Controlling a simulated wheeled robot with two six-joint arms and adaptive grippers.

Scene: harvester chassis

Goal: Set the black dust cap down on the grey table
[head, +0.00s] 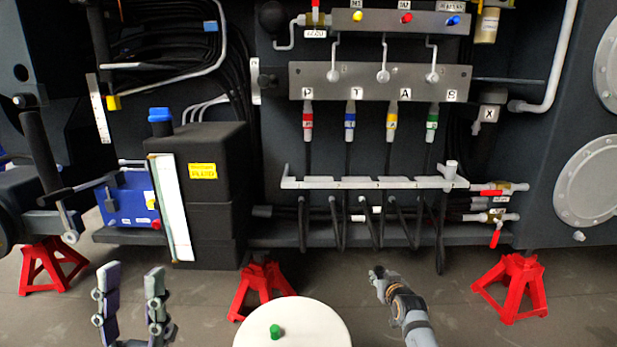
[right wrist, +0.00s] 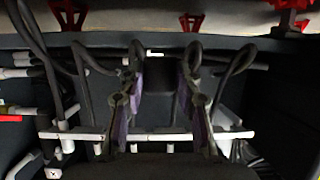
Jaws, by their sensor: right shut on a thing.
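The grey table (head: 315,322) shows as a round, pale top at the bottom middle of the head view. My right gripper (head: 380,279) is right of the table top and farther back, apart from it. It is shut on a small dark thing at its tips, which I take for the black dust cap (head: 378,270). My left gripper (head: 131,275) is open and empty, left of the table.
A green cap (head: 275,332) stands on the table top. Behind are red jack stands (head: 263,288), a pale hose rack (head: 375,183) and several hanging hoses with coloured couplings (head: 308,122). A black box (head: 210,190) stands at left. The floor between table and chassis is mostly clear.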

